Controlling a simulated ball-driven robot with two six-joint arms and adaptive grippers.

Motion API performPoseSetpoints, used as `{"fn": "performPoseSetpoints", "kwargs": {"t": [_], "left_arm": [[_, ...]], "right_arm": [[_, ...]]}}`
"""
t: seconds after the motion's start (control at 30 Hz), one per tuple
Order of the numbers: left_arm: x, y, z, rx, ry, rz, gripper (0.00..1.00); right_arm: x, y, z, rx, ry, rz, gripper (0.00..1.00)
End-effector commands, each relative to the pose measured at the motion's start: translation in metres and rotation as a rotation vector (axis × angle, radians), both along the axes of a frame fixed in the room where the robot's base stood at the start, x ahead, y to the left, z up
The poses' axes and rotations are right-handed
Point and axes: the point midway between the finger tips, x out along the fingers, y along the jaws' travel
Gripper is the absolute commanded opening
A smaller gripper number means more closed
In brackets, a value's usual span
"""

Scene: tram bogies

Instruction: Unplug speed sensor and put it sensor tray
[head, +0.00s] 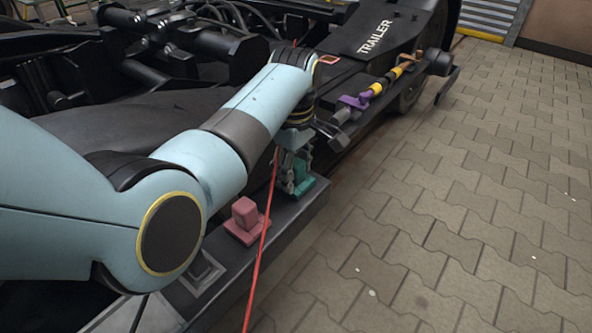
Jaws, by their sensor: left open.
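My left gripper (288,186) points down at the black ledge along the bogie, and its jaws are open. It is right beside a teal block (305,184) on a teal base and partly covers it; I cannot tell if they touch. A dusty-red block (245,214) on a flat base stands on the same ledge, nearer and to the left. I cannot tell which of these is the speed sensor. No sensor tray can be made out. My right gripper is out of view.
A thin red cable (261,252) runs down past the ledge. A grey square fitting (201,273) sits at the ledge's near end. A purple piece (353,102) and a yellow-black part (378,87) lie along the bogie marked TRAILER. Paved floor (480,180) is open at right.

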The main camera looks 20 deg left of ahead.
Motion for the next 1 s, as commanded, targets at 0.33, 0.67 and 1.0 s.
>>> {"fn": "performPoseSetpoints", "kwargs": {"t": [0.33,0.67,1.0], "left_arm": [[0.0004,0.0002,0.0012,0.000,0.000,0.001,0.56],[0.0003,0.0001,0.0002,0.000,0.000,0.000,0.40],[0.0002,0.0000,0.0003,0.000,0.000,0.000,0.00]], "right_arm": [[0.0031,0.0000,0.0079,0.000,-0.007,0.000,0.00],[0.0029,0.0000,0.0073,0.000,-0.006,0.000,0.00],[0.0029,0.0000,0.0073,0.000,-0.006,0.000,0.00]]}}
